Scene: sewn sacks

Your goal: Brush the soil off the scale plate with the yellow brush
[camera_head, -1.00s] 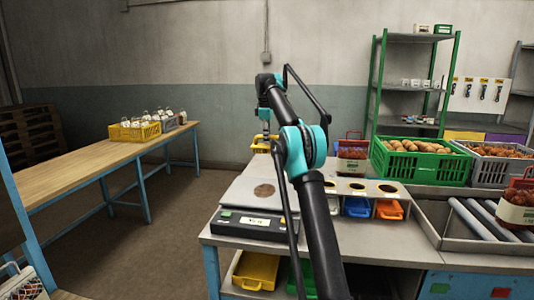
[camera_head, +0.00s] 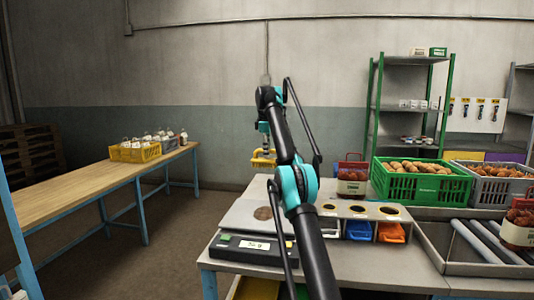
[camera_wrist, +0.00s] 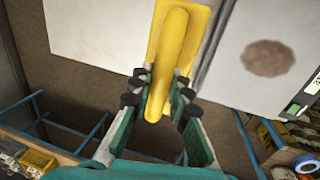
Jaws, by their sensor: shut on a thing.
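My gripper (camera_wrist: 160,98) is shut on the yellow brush (camera_wrist: 172,50), which lies lengthwise between the fingers with its wide end at the top of the wrist view. In the head view the brush (camera_head: 263,159) hangs under my gripper (camera_head: 264,146), beyond the far edge of the scale. The pale scale plate (camera_head: 238,216) lies on the near left of the bench. A round brown soil patch (camera_head: 263,213) is on it. In the wrist view the soil (camera_wrist: 268,58) lies to the right of the brush, apart from it. The bristles are hidden.
The scale's dark display (camera_head: 253,246) is in front of the plate. To the right are a bin rack with blue (camera_head: 359,230) and orange (camera_head: 391,232) bins, a red-topped sack (camera_head: 352,178) and a green crate (camera_head: 420,183). A wooden table (camera_head: 85,178) stands left across open floor.

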